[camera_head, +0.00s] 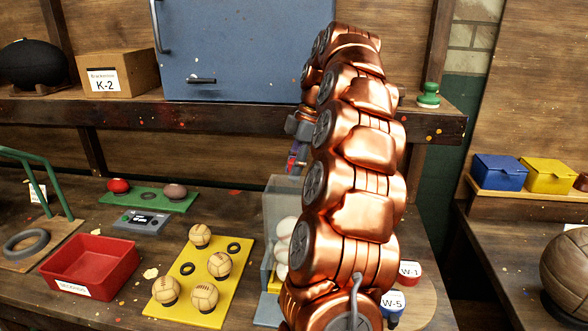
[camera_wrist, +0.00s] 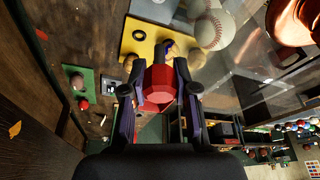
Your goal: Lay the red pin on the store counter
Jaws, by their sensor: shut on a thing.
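My gripper (camera_wrist: 159,72) is shut on the red pin (camera_wrist: 159,88), whose faceted red end shows between the two fingers in the wrist view. In the head view my gripper (camera_head: 295,155) is mostly hidden behind my copper arm, held in the air above the bench near the clear bin. Only a small bit of red shows there between the fingers. No surface is labelled as the store counter; I cannot tell which one it is.
A clear bin (camera_head: 283,200) of white balls stands below my gripper. Left of it are a yellow board (camera_head: 215,285) with tan balls, a red tray (camera_head: 92,262) and a green board (camera_head: 150,207). A shelf (camera_head: 230,117) runs behind. Blue (camera_head: 499,172) and yellow (camera_head: 548,175) boxes stand right.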

